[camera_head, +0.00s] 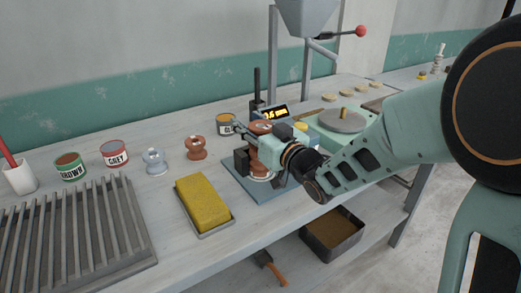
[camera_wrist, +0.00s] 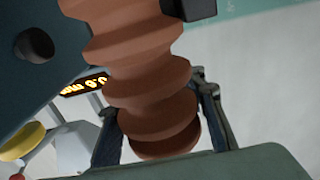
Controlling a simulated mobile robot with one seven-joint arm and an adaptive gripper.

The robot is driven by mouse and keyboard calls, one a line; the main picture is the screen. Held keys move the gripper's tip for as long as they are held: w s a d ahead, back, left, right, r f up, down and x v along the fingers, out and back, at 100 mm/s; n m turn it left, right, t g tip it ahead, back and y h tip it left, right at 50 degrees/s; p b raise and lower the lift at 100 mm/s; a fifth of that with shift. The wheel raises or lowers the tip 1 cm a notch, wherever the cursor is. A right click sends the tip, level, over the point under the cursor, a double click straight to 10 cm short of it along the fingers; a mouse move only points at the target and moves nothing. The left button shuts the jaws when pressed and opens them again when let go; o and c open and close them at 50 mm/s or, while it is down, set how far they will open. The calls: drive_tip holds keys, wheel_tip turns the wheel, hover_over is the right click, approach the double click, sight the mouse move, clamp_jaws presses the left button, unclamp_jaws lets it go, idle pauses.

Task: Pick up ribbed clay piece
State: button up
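The ribbed clay piece (camera_head: 264,152) is reddish brown with stacked ridges. It stands upright at a gauge stand with a blue-grey base plate (camera_head: 259,199). In the wrist view the ribbed clay piece (camera_wrist: 150,75) fills the middle, tilted in the picture. My gripper (camera_head: 268,150) reaches it from the right, with its fingers spread to either side of the piece. In the wrist view my gripper (camera_wrist: 158,105) has one finger along each side of the clay. The fingertips are partly hidden behind it, so I cannot tell whether they press on it.
A lit display (camera_head: 275,114) stands behind the piece. A yellow sponge (camera_head: 203,201) in a tray lies to the left. A smaller brown spool (camera_head: 196,148), a clear one (camera_head: 154,162) and paint cans (camera_head: 114,153) stand behind. A slatted rack (camera_head: 75,235) fills the left. A grey wheel (camera_head: 342,120) stands right.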

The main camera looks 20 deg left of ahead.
clamp_jaws()
drive_tip(key=shift+r, duration=0.1)
idle(0.7)
